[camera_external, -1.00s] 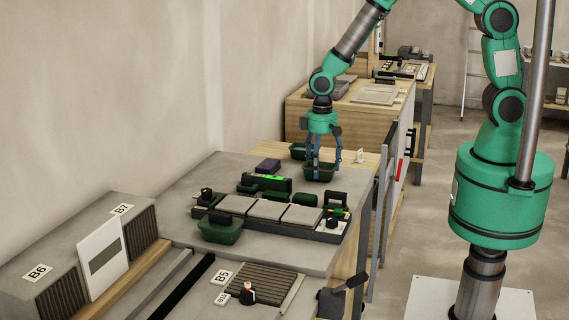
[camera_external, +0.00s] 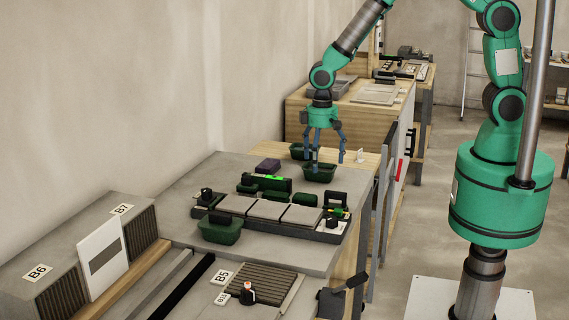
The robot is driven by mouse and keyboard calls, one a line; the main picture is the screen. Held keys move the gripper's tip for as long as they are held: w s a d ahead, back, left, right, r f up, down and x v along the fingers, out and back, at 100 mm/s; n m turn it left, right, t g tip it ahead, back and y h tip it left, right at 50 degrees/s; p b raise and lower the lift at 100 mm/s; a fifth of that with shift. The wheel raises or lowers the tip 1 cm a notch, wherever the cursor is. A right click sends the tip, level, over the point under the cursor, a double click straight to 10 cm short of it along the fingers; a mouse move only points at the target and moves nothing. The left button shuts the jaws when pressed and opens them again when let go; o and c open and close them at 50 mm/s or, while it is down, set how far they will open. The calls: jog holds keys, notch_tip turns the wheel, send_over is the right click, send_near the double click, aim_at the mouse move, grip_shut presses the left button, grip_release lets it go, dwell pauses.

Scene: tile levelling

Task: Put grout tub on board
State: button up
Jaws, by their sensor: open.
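A dark green tub (camera_external: 320,174) sits upright near the far right end of the grey bench, by the light wooden board (camera_external: 357,168). I cannot tell whether it rests on the board or on the grey top beside it. My gripper (camera_external: 327,161) is open just above this tub, with its fingers spread wide and nothing held. One finger overlaps the tub in the picture, and contact cannot be told. Another green tub (camera_external: 297,151) stands just behind, and a third green tub (camera_external: 220,233) stands at the near left. Which one is the grout tub is not marked.
A dark rack with grey tiles (camera_external: 268,210) lies across the bench, with a green level (camera_external: 265,183) behind it. A purple block (camera_external: 268,166) sits at the back. A small white tag (camera_external: 360,156) stands right of my gripper. Bare grey top lies at the back left.

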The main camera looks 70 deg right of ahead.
notch_tip(320, 180, up, 10)
jog(key=p, duration=0.1)
dwell(0.4)
jog(key=shift+r, duration=0.1)
dwell(0.5)
jog(key=s+d+r+t, duration=0.1)
jog(key=s+d+r, duration=0.3)
jog(key=r, duration=0.5)
jog(key=s+d+r+t, duration=0.2)
jog(key=s+r, duration=0.4)
jog(key=r, duration=0.4)
jog(key=s+d+r+t, duration=0.1)
jog(key=s+r, duration=0.3)
jog(key=s, duration=0.5)
jog(key=s+d+r+t, duration=0.1)
jog(key=s+d+r, duration=0.3)
jog(key=s, duration=0.5)
jog(key=shift+s+d+r+t, duration=0.2)
jog(key=shift+d+r+t, duration=0.1)
jog(key=shift+r, duration=0.3)
